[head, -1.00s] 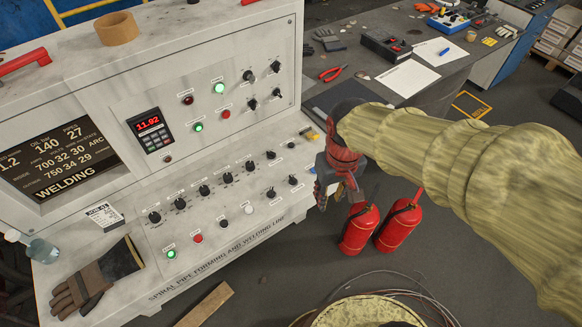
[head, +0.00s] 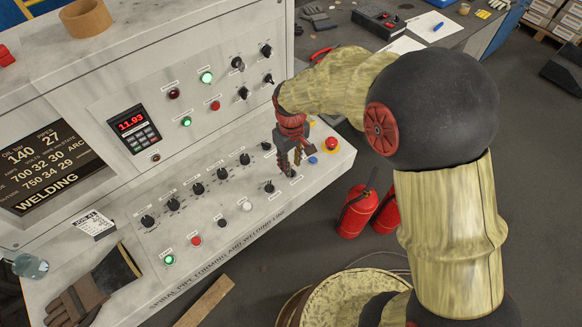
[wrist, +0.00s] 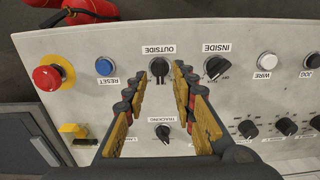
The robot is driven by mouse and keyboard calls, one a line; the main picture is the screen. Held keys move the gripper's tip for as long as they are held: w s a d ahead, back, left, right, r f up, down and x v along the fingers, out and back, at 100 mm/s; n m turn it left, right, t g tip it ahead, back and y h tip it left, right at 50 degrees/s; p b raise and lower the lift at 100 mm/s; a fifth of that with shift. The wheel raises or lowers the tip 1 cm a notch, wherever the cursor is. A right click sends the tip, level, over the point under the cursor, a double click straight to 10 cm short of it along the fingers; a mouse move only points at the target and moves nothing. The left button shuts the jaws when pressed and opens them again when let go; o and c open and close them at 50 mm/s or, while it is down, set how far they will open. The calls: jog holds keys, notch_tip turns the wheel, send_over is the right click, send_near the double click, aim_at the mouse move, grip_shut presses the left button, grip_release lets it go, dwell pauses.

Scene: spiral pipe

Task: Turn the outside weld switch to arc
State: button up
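The outside weld switch (wrist: 159,69) is a black rotary knob on the pale sloping panel, under an OUTSIDE label that shows upside down in the wrist view. Its setting marks are too small to read. My gripper (wrist: 160,76) is open, with one finger on each side of this knob in the picture and gaps to both. In the head view my gripper (head: 287,172) points down over the right end of the panel and hides the knob. The inside switch (wrist: 216,67) is just right of the right finger in the wrist view.
A red emergency button (wrist: 47,78) and blue reset button (wrist: 104,67) lie left of the fingers in the wrist view. A tracking knob (wrist: 162,132) sits between them. Red extinguishers (head: 357,210) stand on the floor beside the console (head: 250,235).

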jog(key=shift+f, duration=1.1)
jog(key=shift+c, duration=1.2)
jog(key=c, duration=0.4)
grip_shut()
